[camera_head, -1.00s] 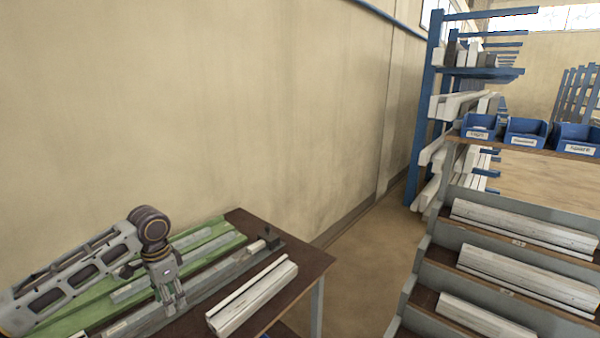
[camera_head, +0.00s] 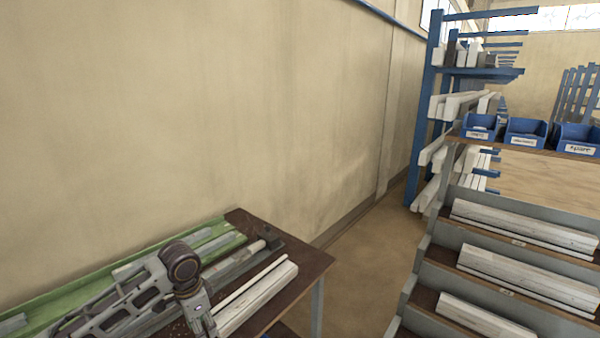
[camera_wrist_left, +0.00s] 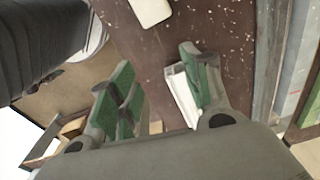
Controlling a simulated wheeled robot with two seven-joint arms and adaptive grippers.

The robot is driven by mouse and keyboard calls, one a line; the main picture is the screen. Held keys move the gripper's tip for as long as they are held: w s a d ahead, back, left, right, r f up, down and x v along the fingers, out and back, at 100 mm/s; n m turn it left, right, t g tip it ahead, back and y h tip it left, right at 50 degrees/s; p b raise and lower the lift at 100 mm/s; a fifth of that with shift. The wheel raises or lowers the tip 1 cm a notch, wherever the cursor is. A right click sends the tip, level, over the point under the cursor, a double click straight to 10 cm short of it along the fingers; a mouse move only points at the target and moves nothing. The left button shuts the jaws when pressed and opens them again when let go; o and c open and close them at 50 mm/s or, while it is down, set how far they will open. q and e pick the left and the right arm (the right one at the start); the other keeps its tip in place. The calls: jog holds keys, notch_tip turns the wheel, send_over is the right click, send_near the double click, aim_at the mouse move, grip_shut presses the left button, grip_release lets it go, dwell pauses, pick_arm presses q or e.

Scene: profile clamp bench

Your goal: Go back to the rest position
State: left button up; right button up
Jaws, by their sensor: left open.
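My left arm comes in from the left in the head view, over the bench. My left gripper (camera_head: 203,322) points down at the picture's bottom edge, beside the near end of a white profile (camera_head: 262,290); its fingertips are hidden there. In the left wrist view my left gripper (camera_wrist_left: 157,75) is open, its green-padded fingers wide apart. No held part shows between them. A white profile piece (camera_wrist_left: 181,95) lies on the brown top below, partly hidden by the right finger. My right gripper is not in view.
The brown bench (camera_head: 313,262) carries a green bed (camera_head: 60,300) with grey profiles and a clamp-like block (camera_head: 271,238). A stepped rack (camera_head: 420,275) with white profiles stands at the right, blue bins (camera_head: 525,133) above it. Floor between bench and rack is clear.

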pick_arm(q)
jog(key=s+d+f+n+t+h, duration=0.2)
jog(key=s+d+f, duration=0.6)
jog(key=s+d, duration=0.3)
jog(key=shift+s+a+f+n+t+y, duration=0.5)
jog(key=shift+s+a+f+n+y, duration=0.45)
jog(key=shift+s+a+n, duration=2.45)
jog(key=s+a+f+m+g, duration=0.1)
jog(key=s+f, duration=0.2)
jog(key=f, duration=1.4)
jog(key=s+f+m, duration=0.1)
jog(key=s+f, duration=0.1)
jog(key=f, duration=1.5)
jog(key=s+a+f, duration=0.2)
jog(key=s+f, duration=0.7)
jog(key=s, duration=0.2)
jog(key=s+a+f+g, duration=0.1)
jog(key=s+a+f, duration=0.2)
jog(key=s+f, duration=0.6)
jog(key=shift+s+f+y, duration=0.3)
jog(key=shift+s+y, duration=0.05)
jog(key=shift+s, duration=0.7)
